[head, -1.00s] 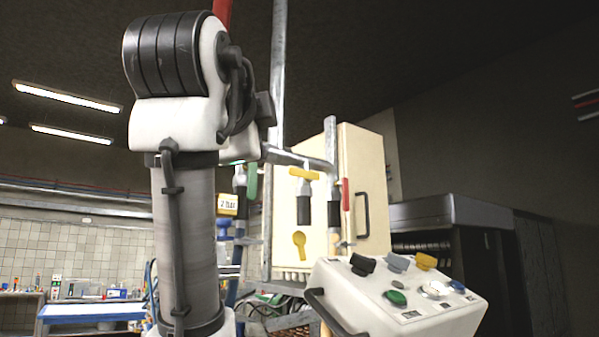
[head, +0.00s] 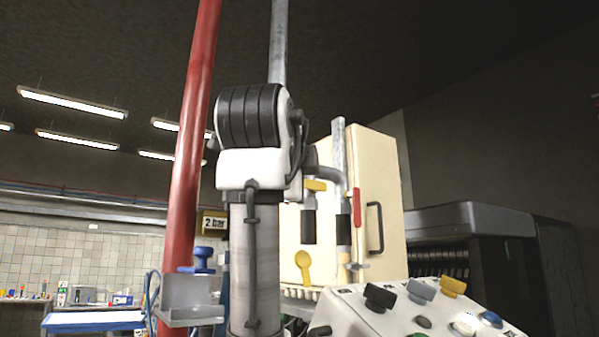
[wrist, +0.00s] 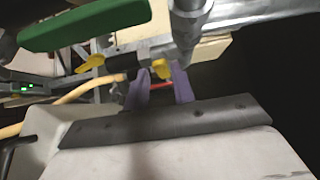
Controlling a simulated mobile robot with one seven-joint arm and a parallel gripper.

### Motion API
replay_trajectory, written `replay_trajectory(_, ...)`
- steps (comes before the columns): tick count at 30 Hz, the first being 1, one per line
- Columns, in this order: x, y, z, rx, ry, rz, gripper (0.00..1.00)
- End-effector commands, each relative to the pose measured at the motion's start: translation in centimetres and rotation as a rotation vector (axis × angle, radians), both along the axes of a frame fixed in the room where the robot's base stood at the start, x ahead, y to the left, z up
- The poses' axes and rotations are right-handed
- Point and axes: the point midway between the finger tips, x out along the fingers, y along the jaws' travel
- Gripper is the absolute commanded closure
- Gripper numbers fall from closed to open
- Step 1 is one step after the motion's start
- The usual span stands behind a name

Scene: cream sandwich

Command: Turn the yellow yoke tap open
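The yellow yoke tap (head: 315,185) sits on the pipework in front of the cream cabinet, above a black sleeve (head: 308,226). My arm hides its left part in the head view. In the wrist view, a yellow piece (wrist: 161,68) that looks like the yoke shows by the fingertips. My gripper (wrist: 160,72) has its two purple fingers apart, with this piece at the gap between them. I cannot tell whether they touch it. My gripper is hidden behind my arm in the head view.
A green lever (wrist: 85,28) and a grey pipe (wrist: 188,35) are close to my gripper. A red-handled tap (head: 357,207) and a yellow spoon-shaped handle (head: 303,266) are nearby. A sloping control box (head: 375,318) stands in front. A red pipe (head: 187,150) rises at left.

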Motion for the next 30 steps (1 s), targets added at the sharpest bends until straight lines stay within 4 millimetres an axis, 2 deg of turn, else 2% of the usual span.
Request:
replay_trajectory(1,1.0,-0.2,0.3,0.000,0.003,-0.002,0.75)
replay_trajectory(6,3.0,-0.5,0.2,0.000,0.001,0.000,0.75)
replay_trajectory(11,3.8,-0.6,0.1,0.000,-0.001,0.000,0.75)
replay_trajectory(18,3.8,-0.6,0.0,0.001,-0.001,0.000,0.75)
replay_trajectory(19,3.8,-0.6,0.0,0.001,-0.001,0.000,0.76)
replay_trajectory(24,3.8,-0.6,0.0,0.001,-0.001,0.000,0.98)
replay_trajectory(30,3.8,-0.6,-0.1,-0.004,-0.004,0.000,1.00)
